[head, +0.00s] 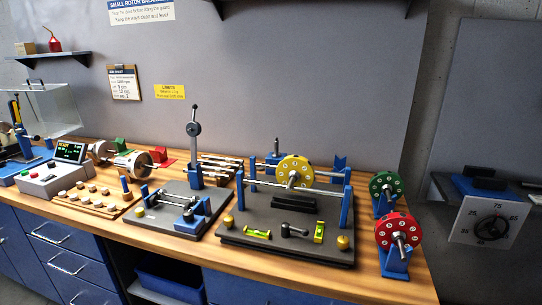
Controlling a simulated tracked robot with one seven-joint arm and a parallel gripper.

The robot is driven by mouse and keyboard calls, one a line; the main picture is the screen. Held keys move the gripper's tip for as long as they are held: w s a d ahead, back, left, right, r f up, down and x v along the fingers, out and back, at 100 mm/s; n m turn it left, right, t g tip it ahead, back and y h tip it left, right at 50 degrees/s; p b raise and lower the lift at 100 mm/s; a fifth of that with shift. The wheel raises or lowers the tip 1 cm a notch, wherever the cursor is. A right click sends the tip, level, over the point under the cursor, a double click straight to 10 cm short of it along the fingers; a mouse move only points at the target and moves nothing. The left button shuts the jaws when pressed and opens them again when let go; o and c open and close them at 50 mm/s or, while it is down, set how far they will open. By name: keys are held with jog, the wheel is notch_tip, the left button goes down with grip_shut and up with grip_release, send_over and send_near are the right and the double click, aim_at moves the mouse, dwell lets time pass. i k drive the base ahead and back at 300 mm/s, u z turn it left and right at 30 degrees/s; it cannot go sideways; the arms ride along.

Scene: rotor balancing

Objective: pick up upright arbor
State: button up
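I cannot tell for certain which part is the upright arbor. A tall grey upright rod with a round dial-like hub (194,129) stands in a blue block (195,177) behind the small dark fixture. A shorter grey upright pin (276,147) shows behind the large balancing stand, with its lower part partly hidden. Both look vertical. Several grey arbors (220,168) lie flat in a stack between them. My gripper is not in view.
The balancing stand (285,244) carries a yellow rotor (295,171) on rails. Green (386,187) and red (398,232) rotors stand at the bench's right end. The small fixture (174,220) and a wooden peg board (101,208) sit left. Bare wood (400,289) shows front right.

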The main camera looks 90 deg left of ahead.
aim_at(276, 154)
jog(key=i, duration=0.15)
jog(key=u, duration=3.3)
jog(key=i, duration=1.05)
jog(key=z, duration=0.35)
